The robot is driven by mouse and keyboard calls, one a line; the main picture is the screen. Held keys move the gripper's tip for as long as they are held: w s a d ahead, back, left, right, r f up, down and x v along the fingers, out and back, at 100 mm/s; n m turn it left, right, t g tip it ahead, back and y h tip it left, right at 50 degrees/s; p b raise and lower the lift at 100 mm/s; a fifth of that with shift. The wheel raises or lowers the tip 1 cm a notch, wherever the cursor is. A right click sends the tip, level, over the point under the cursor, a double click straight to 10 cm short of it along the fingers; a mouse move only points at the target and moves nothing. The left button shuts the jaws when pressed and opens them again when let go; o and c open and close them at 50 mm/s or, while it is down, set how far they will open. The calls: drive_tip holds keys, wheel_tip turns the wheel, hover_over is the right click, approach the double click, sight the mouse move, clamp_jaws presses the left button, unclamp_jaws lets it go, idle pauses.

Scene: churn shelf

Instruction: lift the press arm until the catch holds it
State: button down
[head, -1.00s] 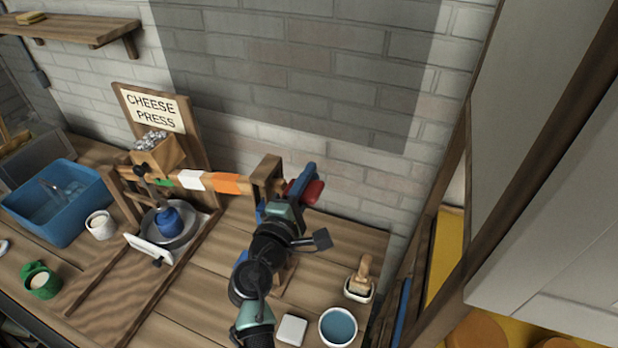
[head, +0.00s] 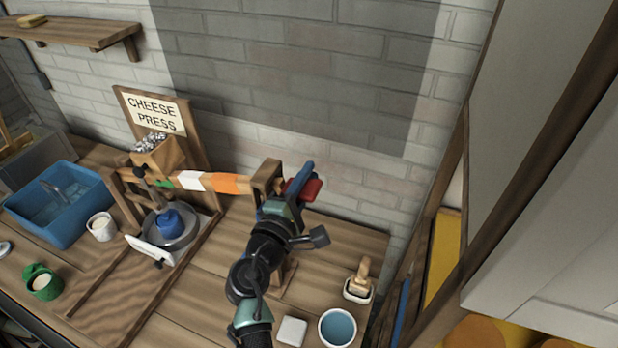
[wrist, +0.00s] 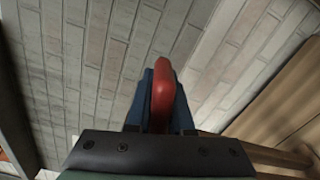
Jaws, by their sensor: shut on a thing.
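The press arm (head: 228,184), a bar with green, white and orange bands, runs roughly level from the cheese press to a wooden post (head: 268,172). Its red handle (head: 312,190) sticks out to the right of the post. My gripper (head: 298,184) is shut on the red handle, with blue fingers on both sides. In the wrist view the handle (wrist: 162,92) shows between the fingers. A wooden box of grey lumps (head: 156,150) sits over the bar's left end. A blue piece (head: 168,220) stands in a round pan under it. I cannot make out the catch.
A blue tub (head: 60,205), a cream cup (head: 101,226) and a green mug (head: 42,281) stand at left. A brush in a holder (head: 359,282), a white block (head: 292,331) and a blue-filled bowl (head: 338,328) stand at right. A brick wall is behind.

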drive_tip(key=shift+w+a+r, duration=0.1)
drive_tip(key=shift+a+r, duration=0.2)
drive_tip(key=shift+r, duration=0.55)
drive_tip(key=c, duration=0.8)
unclamp_jaws()
drive_tip(key=b+v, duration=0.3)
drive_tip(key=v, duration=1)
